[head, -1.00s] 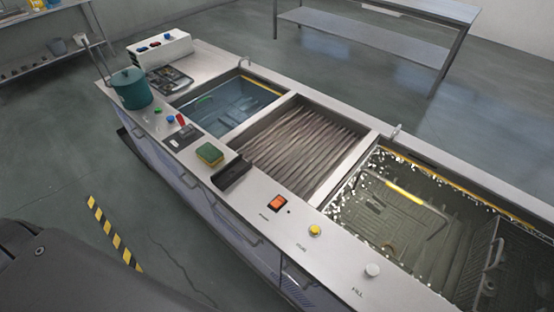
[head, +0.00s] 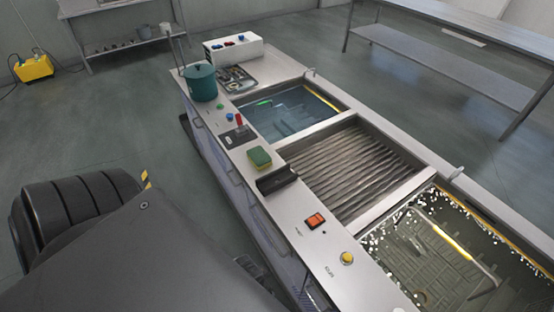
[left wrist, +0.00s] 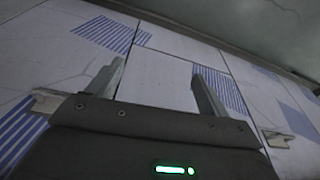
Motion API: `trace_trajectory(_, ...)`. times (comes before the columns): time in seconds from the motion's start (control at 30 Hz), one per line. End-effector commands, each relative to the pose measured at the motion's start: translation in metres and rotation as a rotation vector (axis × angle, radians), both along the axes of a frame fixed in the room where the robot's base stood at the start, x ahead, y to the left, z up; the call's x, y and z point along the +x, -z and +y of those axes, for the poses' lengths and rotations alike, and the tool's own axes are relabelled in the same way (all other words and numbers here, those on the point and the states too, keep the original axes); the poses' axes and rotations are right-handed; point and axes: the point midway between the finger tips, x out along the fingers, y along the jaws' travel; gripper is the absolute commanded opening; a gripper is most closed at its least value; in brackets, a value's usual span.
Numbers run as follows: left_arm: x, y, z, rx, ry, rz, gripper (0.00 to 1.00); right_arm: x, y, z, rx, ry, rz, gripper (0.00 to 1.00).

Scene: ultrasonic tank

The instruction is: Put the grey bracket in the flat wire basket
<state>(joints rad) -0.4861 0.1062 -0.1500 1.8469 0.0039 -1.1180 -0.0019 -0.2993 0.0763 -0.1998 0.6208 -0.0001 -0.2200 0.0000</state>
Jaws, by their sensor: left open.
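I cannot make out the grey bracket for certain in any view. A flat wire basket (head: 458,264) with a bent rod handle appears to lie under the water in the bubbling tank (head: 378,228) at the lower right of the head view. The picture edge cuts this tank off. My left gripper (left wrist: 158,82) shows in the left wrist view. Its two fingers are apart with nothing between them, facing white panels with blue striped patches. Neither gripper shows in the head view.
A ribbed middle basin (head: 355,165) and a water-filled basin (head: 290,112) lie behind the bubbling tank. A green sponge (head: 260,157), teal pot (head: 201,84), dark tray of small parts (head: 236,80) and control box (head: 233,48) stand on the counter.

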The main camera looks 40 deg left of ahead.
Motion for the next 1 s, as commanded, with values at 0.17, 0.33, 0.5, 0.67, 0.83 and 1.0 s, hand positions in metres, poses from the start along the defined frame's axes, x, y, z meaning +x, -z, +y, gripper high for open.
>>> trace_trajectory(0.17,0.011,-0.067,0.000,-0.003,-0.002,-0.039,0.79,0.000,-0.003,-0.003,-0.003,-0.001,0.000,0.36)
trace_trajectory(0.33,0.025,-0.126,0.000,0.001,0.010,-0.105,0.79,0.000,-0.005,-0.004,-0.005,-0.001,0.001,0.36)
trace_trajectory(0.5,0.074,-0.189,-0.005,0.012,0.076,-0.285,0.79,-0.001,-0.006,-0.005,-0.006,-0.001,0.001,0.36)
trace_trajectory(0.67,0.121,-0.216,-0.015,-0.007,0.146,-0.434,0.79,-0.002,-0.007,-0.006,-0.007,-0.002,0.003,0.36)
trace_trajectory(0.83,0.165,-0.232,-0.023,-0.048,0.244,-0.539,0.79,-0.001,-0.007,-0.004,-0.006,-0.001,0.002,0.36)
trace_trajectory(1.0,0.205,-0.241,-0.008,-0.092,0.348,-0.547,0.79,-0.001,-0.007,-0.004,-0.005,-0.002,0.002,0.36)
